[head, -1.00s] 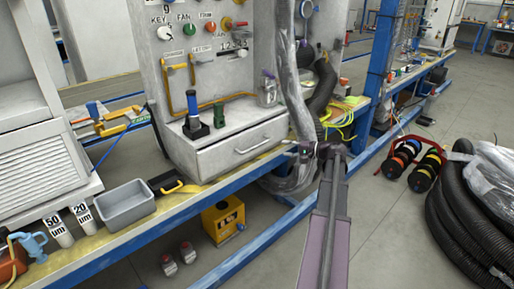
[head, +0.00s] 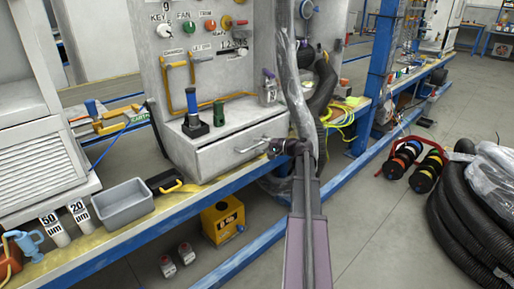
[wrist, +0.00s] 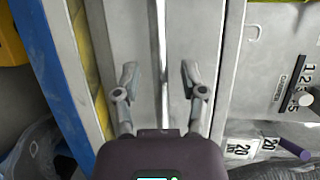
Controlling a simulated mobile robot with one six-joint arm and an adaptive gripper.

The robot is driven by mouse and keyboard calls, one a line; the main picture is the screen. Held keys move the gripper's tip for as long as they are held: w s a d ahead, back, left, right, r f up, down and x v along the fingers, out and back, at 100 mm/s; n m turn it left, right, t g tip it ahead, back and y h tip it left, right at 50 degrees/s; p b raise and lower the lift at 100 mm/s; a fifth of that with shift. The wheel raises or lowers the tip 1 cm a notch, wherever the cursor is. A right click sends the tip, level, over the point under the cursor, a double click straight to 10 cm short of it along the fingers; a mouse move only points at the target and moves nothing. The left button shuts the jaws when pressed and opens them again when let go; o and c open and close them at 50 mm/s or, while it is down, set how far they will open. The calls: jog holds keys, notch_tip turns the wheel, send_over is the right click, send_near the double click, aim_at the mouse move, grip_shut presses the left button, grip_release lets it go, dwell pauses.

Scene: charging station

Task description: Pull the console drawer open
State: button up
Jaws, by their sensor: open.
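The console drawer (head: 222,160) is a pale grey front low in the console and looks shut. Its metal bar handle (head: 246,147) runs across the front, with its right end close to my gripper in the head view. My gripper (head: 272,149) is open at the right part of the drawer front. In the wrist view the two fingers of my gripper (wrist: 160,75) stand apart on either side of the handle bar (wrist: 157,45), with gaps on both sides. The drawer front (wrist: 178,30) lies behind them. Contact with the handle is not visible.
A blue bench rail (head: 215,195) runs below the drawer. A plastic-wrapped hose (head: 297,90) hangs just right of the drawer. A grey bin (head: 123,204) sits to the left.

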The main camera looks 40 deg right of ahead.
jog(key=shift+w+a, duration=0.15)
jog(key=shift+w, duration=0.15)
grip_shut()
jog(key=shift+s+a, duration=0.1)
jog(key=shift+a, duration=0.05)
